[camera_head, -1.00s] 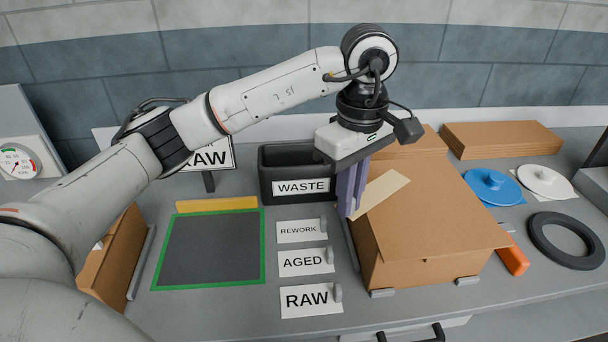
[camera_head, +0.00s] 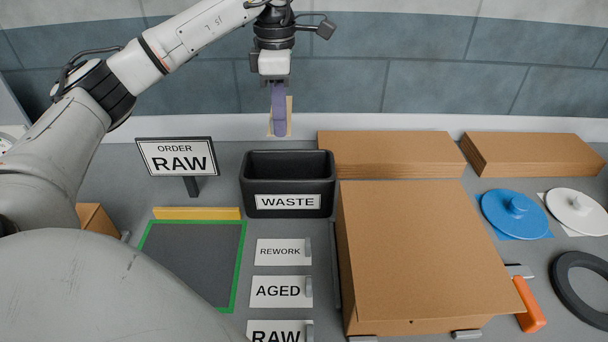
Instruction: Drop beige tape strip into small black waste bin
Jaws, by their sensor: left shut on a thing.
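My left gripper (camera_head: 279,128) is shut on the beige tape strip (camera_head: 289,116), whose edges show on both sides of the purple fingers. In the picture the gripper hangs above the far edge of the small black waste bin (camera_head: 318,204), apart from it. The bin stands upright at the back of the bench with a white WASTE label on its front. Its inside looks dark, and I see nothing in it. My right gripper is not in view.
A large cardboard box (camera_head: 420,250) stands right of the bin, with flat cardboard stacks (camera_head: 385,150) behind it. An ORDER RAW sign (camera_head: 177,158) stands left of the bin. REWORK, AGED and RAW cards lie in front. A green-framed dark mat (camera_head: 195,262) lies front left.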

